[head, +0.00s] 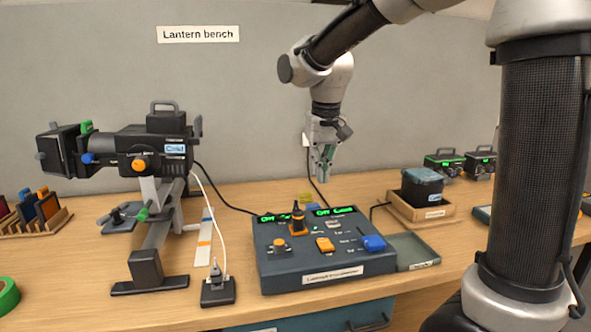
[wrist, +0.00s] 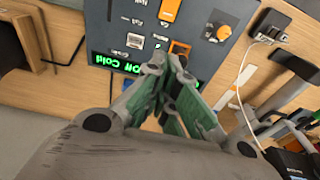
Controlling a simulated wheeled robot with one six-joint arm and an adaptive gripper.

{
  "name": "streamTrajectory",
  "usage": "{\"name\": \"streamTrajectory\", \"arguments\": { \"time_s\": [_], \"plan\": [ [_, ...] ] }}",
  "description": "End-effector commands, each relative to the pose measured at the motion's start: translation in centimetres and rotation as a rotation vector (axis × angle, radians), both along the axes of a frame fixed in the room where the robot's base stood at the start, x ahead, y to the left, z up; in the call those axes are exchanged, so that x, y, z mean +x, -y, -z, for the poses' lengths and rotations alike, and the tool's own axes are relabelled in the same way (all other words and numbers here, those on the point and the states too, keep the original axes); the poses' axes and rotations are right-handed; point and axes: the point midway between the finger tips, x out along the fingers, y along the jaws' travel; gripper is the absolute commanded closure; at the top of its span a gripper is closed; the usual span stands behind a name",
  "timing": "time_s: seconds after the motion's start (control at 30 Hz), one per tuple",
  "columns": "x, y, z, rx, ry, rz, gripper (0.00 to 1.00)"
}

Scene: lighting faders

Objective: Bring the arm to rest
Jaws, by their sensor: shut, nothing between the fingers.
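My gripper (head: 323,178) hangs at the end of my arm in the head view, fingers pointing down. It is above and behind the control console (head: 345,263), apart from it. In the wrist view the fingers (wrist: 172,88) are together with nothing between them, and the console (wrist: 205,58) lies beyond them. The console has orange and blue fader knobs, a dark upright knob with an orange base (head: 298,222), and green displays (head: 335,211), one reading "Off Cold".
A lantern (head: 135,148) on a stand is at the left. A small dark plug box (head: 217,290) stands in front of it. A wooden tray (head: 420,213) with a dark box and a flat green-grey tray (head: 415,250) lie right of the console. The air around my gripper is clear.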

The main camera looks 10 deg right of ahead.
Motion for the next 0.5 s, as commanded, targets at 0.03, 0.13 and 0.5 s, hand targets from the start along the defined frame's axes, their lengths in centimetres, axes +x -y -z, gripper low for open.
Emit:
{"name": "streamTrajectory", "arguments": {
  "time_s": [0.03,0.13,0.5],
  "plan": [
    [0.0,0.0,0.0,-0.001,0.000,-0.008,1.00],
    [-0.2,0.0,0.4,-0.007,-0.005,-0.069,1.00],
    [-13.6,8.2,1.6,-0.002,0.023,-0.194,1.00]
  ]
}}
